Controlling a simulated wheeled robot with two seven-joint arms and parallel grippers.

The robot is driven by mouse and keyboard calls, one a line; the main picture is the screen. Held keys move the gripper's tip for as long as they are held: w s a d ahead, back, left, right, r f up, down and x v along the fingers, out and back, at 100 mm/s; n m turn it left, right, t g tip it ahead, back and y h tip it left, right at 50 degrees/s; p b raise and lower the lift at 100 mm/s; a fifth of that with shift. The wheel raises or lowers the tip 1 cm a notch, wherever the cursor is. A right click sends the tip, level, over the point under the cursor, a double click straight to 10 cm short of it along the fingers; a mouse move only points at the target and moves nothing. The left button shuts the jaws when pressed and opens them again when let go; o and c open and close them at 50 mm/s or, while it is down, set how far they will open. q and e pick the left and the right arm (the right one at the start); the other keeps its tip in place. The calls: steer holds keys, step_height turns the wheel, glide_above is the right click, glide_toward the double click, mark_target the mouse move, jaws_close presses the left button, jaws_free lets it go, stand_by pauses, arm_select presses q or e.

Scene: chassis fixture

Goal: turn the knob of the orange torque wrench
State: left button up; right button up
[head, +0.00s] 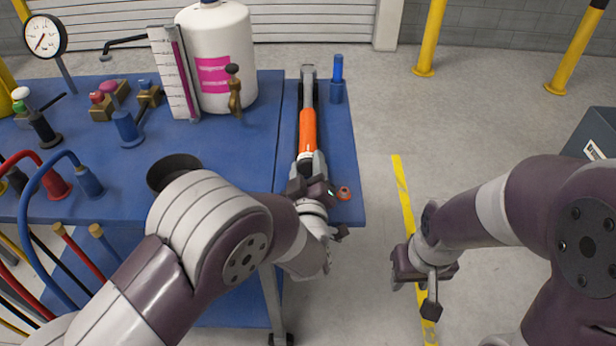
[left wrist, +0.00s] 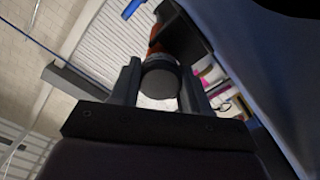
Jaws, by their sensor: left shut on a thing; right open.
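The orange torque wrench (head: 307,128) lies lengthwise along the right part of the blue table, its grey head at the far end and its handle end toward me. My left gripper (head: 311,180) is at the near end of the wrench, shut on the knob, and partly hides it. In the left wrist view the round dark knob (left wrist: 160,82) sits between the two fingers of the left gripper (left wrist: 158,90), with some orange of the wrench behind it. My right gripper (head: 428,290) is open and empty, above the floor right of the table.
A blue table (head: 262,130) carries a white bottle (head: 217,60), a scale board (head: 174,75), a dark bowl (head: 174,168), a small orange ring (head: 344,193) and a blue tool in a holder (head: 337,85). A pressure gauge (head: 45,37) stands at the back left.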

arm_select(q)
steer(key=shift+f+n, duration=0.2)
steer(key=shift+n, duration=0.3)
steer(key=shift+r, duration=0.2)
steer(key=o, duration=1.1)
steer(key=shift+c, duration=0.2)
arm_select(e)
steer(key=shift+f, duration=0.6)
arm_select(q)
steer(key=s, duration=1.2)
steer(key=shift+s, duration=0.4)
